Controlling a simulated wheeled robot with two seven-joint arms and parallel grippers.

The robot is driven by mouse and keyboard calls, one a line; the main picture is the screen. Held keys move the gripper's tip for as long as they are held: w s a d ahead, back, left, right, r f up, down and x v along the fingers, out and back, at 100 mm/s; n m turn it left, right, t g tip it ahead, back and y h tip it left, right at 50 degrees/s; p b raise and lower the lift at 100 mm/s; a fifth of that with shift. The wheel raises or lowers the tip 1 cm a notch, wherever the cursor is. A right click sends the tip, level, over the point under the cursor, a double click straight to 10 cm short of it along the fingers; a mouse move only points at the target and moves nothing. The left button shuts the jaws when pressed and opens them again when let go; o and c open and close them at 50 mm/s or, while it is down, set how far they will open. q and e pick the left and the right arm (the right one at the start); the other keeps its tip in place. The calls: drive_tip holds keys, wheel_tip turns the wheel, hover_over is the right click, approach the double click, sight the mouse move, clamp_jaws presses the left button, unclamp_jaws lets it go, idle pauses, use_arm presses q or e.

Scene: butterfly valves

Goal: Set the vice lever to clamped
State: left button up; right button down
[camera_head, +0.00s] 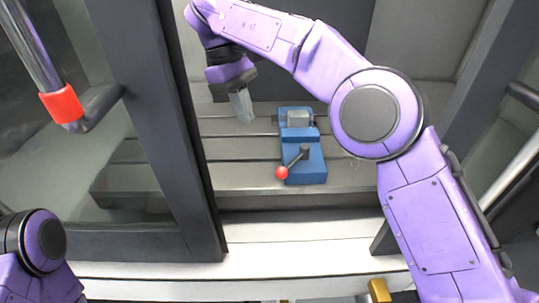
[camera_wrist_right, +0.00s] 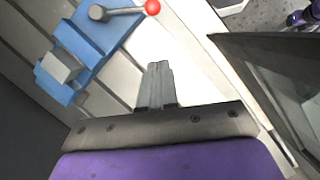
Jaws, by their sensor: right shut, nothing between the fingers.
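A blue vice (camera_head: 303,168) stands on the slotted bed inside the machine. Its lever (camera_head: 297,160) is a dark rod with a red ball knob (camera_head: 282,173) at its end. In the head view the lever points toward the front left. A grey block (camera_head: 298,118) sits at the vice's far end. In the right wrist view the vice (camera_wrist_right: 88,42) is at upper left, with the red knob (camera_wrist_right: 152,7) near the top edge. My right gripper (camera_head: 245,121) is shut and empty, left of the vice and apart from it. Its fingers also show in the right wrist view (camera_wrist_right: 157,68). My left gripper is out of view.
A dark door frame (camera_head: 170,130) with a glass pane stands left of the opening. A door handle with a red ring (camera_head: 62,104) is at upper left. The slotted bed (camera_head: 240,177) is clear in front of my right gripper. Another door edge (camera_head: 470,75) stands at right.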

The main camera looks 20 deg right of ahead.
sight(294, 162)
drive_tip(key=d+b+x, duration=0.1)
drive_tip(key=x, duration=0.5)
drive_tip(key=s+d+b+x, duration=0.1)
drive_tip(key=x, duration=0.5)
drive_tip(key=shift+s+r+b, duration=0.3)
drive_tip(key=shift+r, duration=0.15)
drive_tip(key=shift+w, duration=0.1)
